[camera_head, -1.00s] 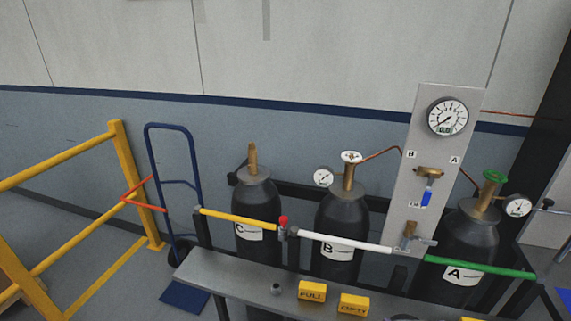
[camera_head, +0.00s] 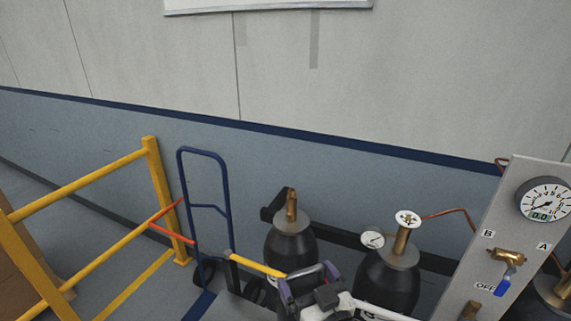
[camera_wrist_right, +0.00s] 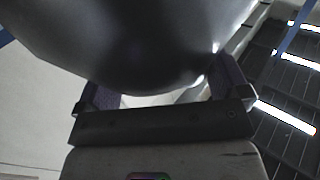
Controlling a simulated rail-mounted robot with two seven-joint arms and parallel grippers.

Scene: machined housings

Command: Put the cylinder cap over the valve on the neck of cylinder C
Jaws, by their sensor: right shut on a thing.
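Cylinder C (camera_head: 290,247) is the dark cylinder on the left in the head view, with a bare brass valve (camera_head: 292,205) upright on its neck. Its label is hidden now. My right gripper (camera_head: 308,276) is in front of the lower part of cylinder C, below the valve in the picture. In the right wrist view, its two fingers are shut on a large, smooth, rounded grey metal thing, seemingly the cylinder cap (camera_wrist_right: 130,45). The cap is apart from the valve. My left gripper is not in view.
Cylinder B (camera_head: 388,282) with a white handwheel (camera_head: 408,218) and a gauge (camera_head: 372,240) stands to the right. The grey panel (camera_head: 490,265) is further right. A blue hand truck (camera_head: 228,205) and yellow railing (camera_head: 160,200) are on the left. Space above the valve is clear.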

